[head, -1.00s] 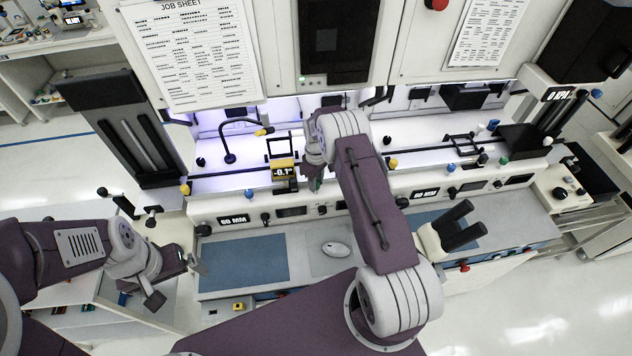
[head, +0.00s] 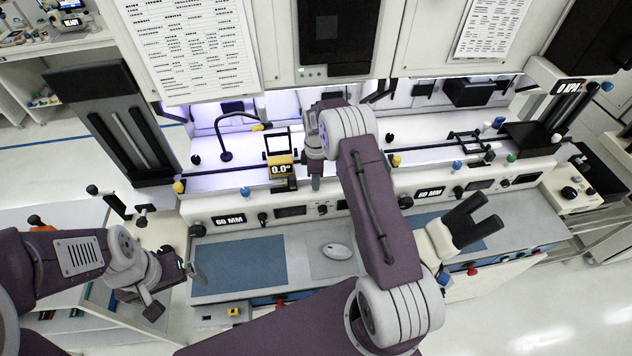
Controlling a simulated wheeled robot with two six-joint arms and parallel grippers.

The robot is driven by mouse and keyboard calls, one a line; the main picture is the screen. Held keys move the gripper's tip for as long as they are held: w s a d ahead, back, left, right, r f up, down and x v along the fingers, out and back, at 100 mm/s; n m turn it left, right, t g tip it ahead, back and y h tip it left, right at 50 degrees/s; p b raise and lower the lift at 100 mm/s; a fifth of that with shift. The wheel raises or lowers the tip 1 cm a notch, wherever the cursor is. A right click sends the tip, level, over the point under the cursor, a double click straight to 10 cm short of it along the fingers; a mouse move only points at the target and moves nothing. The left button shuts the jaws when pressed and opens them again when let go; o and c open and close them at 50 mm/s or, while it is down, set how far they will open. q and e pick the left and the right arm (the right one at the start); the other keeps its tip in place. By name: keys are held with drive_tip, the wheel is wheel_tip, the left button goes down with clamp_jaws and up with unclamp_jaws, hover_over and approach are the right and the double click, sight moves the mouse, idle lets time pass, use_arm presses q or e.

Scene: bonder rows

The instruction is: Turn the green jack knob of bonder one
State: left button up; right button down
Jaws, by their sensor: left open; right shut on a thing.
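My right gripper (head: 316,184) points down at the front rail of the left bonder, the one with a 60 MM label (head: 230,220). It is shut on the green jack knob, which the fingers and wrist hide now. A yellow angle gauge (head: 281,170) just left of this gripper reads 0.0°. My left gripper (head: 180,288) is open and empty, low at the left, beside the bench's left end and away from the knobs. Another green knob (head: 511,158) is on the right bonder.
A blue mat (head: 240,264) and a white mouse (head: 337,251) lie on the bench in front. Binocular eyepieces (head: 470,222) stick up right of my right arm.

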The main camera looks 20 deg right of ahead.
drive_tip(key=shift+w+r+n, duration=0.15)
drive_tip(key=shift+n, duration=0.25)
drive_tip(key=c, duration=1.4)
unclamp_jaws()
drive_tip(key=shift+o, duration=1.3)
drive_tip(key=shift+r+b, duration=0.15)
drive_tip(key=shift+b, duration=0.25)
wheel_tip(320, 180, up, 8)
drive_tip(key=b, duration=0.3)
drive_tip(key=shift+r, duration=0.35)
